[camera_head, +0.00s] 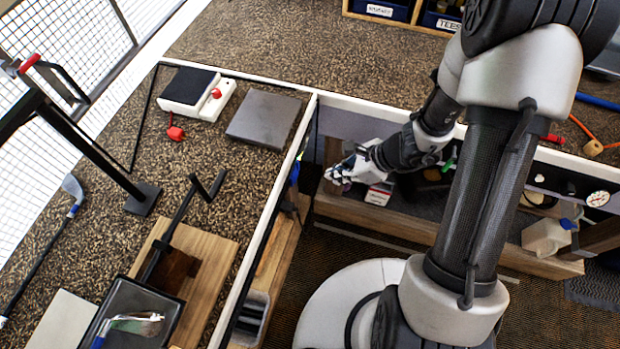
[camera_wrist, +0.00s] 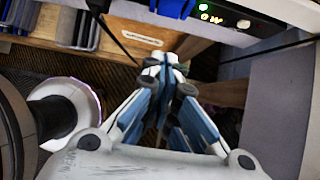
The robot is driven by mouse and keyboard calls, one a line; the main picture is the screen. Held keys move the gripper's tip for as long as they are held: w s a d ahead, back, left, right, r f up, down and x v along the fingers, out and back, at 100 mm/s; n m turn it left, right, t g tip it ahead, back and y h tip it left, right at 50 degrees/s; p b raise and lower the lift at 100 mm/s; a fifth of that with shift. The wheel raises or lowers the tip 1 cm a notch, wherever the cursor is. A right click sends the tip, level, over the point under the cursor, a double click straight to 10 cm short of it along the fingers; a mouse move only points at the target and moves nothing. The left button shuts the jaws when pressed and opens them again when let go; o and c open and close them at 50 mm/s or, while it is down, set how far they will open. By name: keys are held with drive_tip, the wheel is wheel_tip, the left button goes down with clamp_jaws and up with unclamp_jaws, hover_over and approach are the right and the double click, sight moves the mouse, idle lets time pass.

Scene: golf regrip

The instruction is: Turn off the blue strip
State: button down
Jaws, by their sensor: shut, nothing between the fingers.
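My gripper (camera_head: 338,177) is shut and empty, reaching into the gap between the benches in the head view. In the wrist view its fingertips (camera_wrist: 164,60) meet, pointing toward a labelled wooden edge. At the top of the wrist view, a dark unit (camera_wrist: 238,20) with small lit lights, some green, is mounted along a pale rail. A blue piece (camera_wrist: 174,7) shows left of it, cut off by the frame edge. I cannot tell whether either is the blue strip. The fingertips are apart from both. A small blue part (camera_head: 295,172) shows at the bench edge in the head view.
A bench (camera_head: 250,165) at left carries a black-and-white device with a red knob (camera_head: 198,93), a grey plate (camera_head: 264,119) and a tray (camera_head: 105,298).

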sight(295, 174)
drive_tip(key=w+a+f+b, duration=0.2)
drive_tip(key=a+f, duration=0.3)
drive_tip(key=a, duration=0.2)
drive_tip(key=shift+w+f+b, duration=0.35)
drive_tip(key=shift+f, duration=0.05)
